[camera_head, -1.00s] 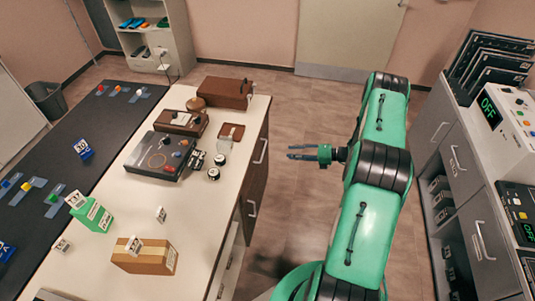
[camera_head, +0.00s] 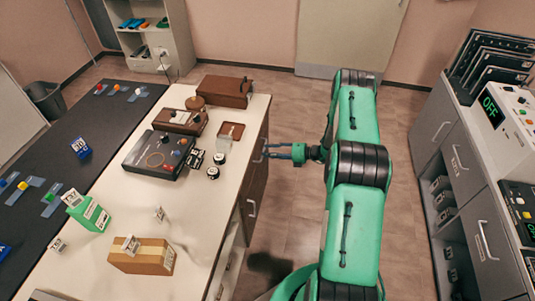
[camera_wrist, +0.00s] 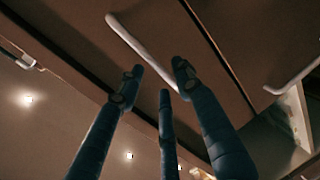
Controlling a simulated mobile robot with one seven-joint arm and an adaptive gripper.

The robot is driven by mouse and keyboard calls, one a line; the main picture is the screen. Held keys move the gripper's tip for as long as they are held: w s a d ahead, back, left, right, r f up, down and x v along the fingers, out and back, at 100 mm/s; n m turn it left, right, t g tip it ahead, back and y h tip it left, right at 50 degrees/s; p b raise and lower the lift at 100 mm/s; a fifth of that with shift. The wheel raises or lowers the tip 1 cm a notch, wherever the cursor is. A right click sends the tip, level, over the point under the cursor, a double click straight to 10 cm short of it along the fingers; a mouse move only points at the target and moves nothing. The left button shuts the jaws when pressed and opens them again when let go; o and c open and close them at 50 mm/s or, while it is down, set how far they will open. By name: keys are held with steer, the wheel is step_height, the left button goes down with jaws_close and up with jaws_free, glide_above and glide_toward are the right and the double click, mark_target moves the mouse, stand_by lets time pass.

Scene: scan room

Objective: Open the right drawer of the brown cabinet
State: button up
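The brown cabinet (camera_head: 258,178) stands under the white worktop, its brown fronts facing right, all closed. In the wrist view, the three dark fingers (camera_wrist: 157,78) are spread open. A pale bar handle (camera_wrist: 138,45) runs just beyond and between the fingertips; I cannot tell whether they touch it. A second handle (camera_wrist: 292,78) shows at the right.
The worktop (camera_head: 195,205) carries a brown box (camera_head: 225,90), a dark device (camera_head: 158,155) and a cardboard carton (camera_head: 140,256). A grey cabinet (camera_head: 455,165) with equipment stands at the right. The floor (camera_head: 300,105) between the cabinets is clear apart from my arm.

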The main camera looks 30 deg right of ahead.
steer(key=shift+w+a+f, duration=0.1)
steer(key=shift+w+a, duration=0.25)
steer(key=shift+c, duration=0.5)
jaws_close()
steer(key=shift+s+d, duration=0.1)
